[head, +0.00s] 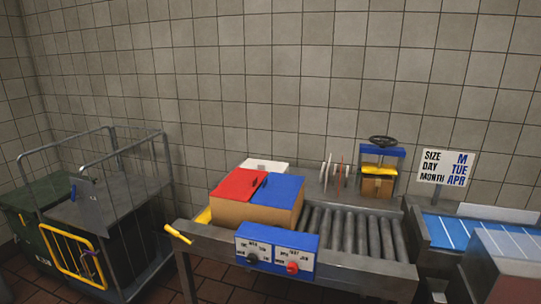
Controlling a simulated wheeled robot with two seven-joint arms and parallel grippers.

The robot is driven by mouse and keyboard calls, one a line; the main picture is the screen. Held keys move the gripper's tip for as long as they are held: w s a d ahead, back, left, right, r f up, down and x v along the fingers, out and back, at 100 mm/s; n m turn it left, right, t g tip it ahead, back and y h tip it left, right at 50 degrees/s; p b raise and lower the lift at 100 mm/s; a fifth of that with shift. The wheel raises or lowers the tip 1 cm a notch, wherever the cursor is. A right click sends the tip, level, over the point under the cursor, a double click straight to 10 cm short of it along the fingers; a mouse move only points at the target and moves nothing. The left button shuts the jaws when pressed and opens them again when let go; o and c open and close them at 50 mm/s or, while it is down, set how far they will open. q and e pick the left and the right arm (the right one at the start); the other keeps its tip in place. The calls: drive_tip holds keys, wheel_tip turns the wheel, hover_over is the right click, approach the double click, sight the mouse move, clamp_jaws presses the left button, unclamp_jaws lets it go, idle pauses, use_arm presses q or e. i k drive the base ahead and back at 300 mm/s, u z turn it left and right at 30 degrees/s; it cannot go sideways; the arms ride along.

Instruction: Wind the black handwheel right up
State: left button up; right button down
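The black handwheel (383,141) lies flat on top of a small press with a blue top beam (381,151) at the back right of the roller table. A yellow plate (381,170) sits below the beam. A brown block (377,187) stands under the plate; I cannot tell whether the plate touches it. The wheel's turning position is too small to read. Neither of my grippers shows in the head view.
A box with red (238,184) and blue (277,189) flaps stands on the table left of the bare rollers (345,232). A blue dial panel (275,252) is on the front edge. Thin upright discs (334,177) stand left of the press, a sign (446,167) right. A wire cart (100,215) stands left.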

sight(383, 143)
drive_tip(key=u, duration=0.05)
drive_tip(key=i, duration=1.35)
drive_tip(key=z, duration=0.45)
